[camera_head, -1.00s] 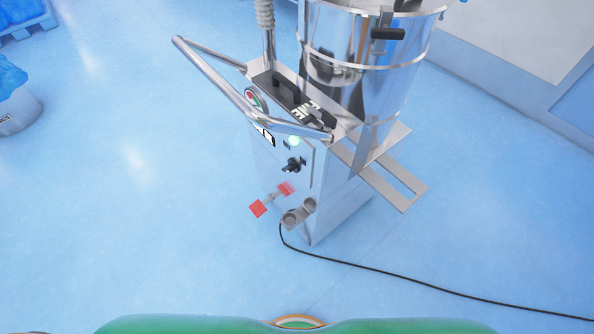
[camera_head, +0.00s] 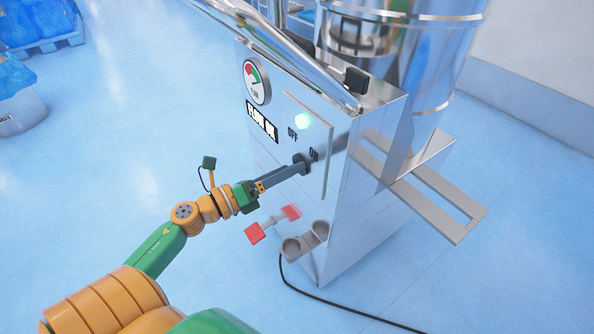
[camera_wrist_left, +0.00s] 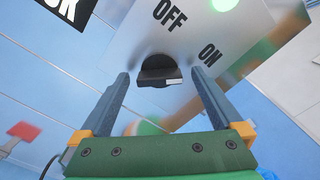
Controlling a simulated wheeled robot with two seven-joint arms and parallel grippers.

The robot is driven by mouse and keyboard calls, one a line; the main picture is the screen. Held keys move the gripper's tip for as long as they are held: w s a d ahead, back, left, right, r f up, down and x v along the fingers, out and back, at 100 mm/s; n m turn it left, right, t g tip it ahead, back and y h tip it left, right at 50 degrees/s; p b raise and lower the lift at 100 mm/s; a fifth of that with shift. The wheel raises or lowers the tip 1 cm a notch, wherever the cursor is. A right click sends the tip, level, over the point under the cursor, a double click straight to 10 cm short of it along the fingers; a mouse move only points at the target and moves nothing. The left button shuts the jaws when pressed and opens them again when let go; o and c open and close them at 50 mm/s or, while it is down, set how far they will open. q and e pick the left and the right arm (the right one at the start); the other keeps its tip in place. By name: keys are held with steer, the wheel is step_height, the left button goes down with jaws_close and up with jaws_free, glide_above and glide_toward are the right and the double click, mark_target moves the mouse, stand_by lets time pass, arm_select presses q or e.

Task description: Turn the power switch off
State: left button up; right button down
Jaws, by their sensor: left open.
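The power switch is a black rotary knob (camera_wrist_left: 158,72) on the front panel of a steel machine (camera_head: 345,190), between OFF and ON labels. In the head view the knob (camera_head: 303,163) is partly hidden by my fingers, and a green lamp (camera_head: 302,121) glows above it. My left gripper (camera_head: 296,168) reaches the knob from the lower left. In the left wrist view its fingers (camera_wrist_left: 162,84) are open, one on each side of the knob, with gaps visible. Which label the knob points to is hard to tell. My right gripper is not in view.
A metal handle bar (camera_head: 290,55) crosses above the panel, beside a round gauge (camera_head: 256,82). Red pedals (camera_head: 255,234) and grey sockets (camera_head: 292,248) sit below the knob. A black cable (camera_head: 345,312) runs along the floor. The blue floor at left is mostly clear.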

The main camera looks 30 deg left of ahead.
arm_select(q)
steer(key=shift+x, duration=0.85)
steer(key=c, duration=1.4)
